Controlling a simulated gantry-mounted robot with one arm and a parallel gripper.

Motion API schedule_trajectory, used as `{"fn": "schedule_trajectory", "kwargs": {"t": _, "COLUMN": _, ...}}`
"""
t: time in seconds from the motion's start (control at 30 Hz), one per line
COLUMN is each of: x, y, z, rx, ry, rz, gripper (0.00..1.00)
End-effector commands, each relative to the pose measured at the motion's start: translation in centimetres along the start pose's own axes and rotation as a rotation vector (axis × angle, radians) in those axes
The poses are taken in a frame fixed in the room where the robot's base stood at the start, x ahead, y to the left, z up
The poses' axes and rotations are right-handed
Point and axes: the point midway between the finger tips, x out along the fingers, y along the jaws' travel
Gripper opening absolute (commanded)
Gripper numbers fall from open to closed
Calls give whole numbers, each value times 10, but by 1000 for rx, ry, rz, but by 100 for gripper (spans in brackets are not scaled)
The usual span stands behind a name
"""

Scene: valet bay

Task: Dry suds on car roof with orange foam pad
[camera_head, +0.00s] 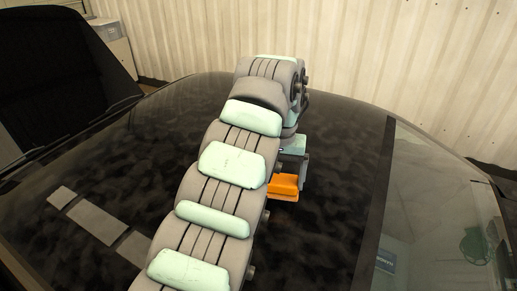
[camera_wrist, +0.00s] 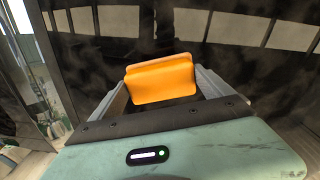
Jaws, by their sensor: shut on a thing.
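The orange foam pad (camera_head: 284,187) is at the end of my arm, over the dark car roof (camera_head: 335,190). My gripper (camera_head: 304,172) is mostly hidden behind my arm in the head view. In the wrist view the pad (camera_wrist: 162,80) sits between the two fingers of my gripper (camera_wrist: 160,86), which is shut on it. The pad is low and close to the roof; I cannot tell whether it touches. The roof (camera_wrist: 110,58) is glossy black with mottled, cloudy patches. No distinct white suds stand out. My arm hides part of the roof's middle.
A glass windscreen (camera_head: 440,215) lies to the right of the roof. A dark upright panel (camera_head: 60,75) stands at the upper left, with a grey box (camera_head: 106,30) behind it. A corrugated wall (camera_head: 400,60) runs along the back. Pale rectangles on the roof look like reflections.

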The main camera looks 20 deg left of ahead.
Motion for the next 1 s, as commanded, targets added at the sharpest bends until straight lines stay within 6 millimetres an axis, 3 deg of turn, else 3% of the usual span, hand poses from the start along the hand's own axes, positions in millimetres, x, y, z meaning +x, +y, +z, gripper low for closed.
{"fn": "schedule_trajectory", "kwargs": {"t": 0.53, "x": -52, "y": 1, "z": -1, "rx": 1, "ry": -1, "rz": 0, "gripper": 52}}
{"fn": "schedule_trajectory", "kwargs": {"t": 1.0, "x": -54, "y": 2, "z": -1, "rx": 1, "ry": -2, "rz": 1, "gripper": 52}}
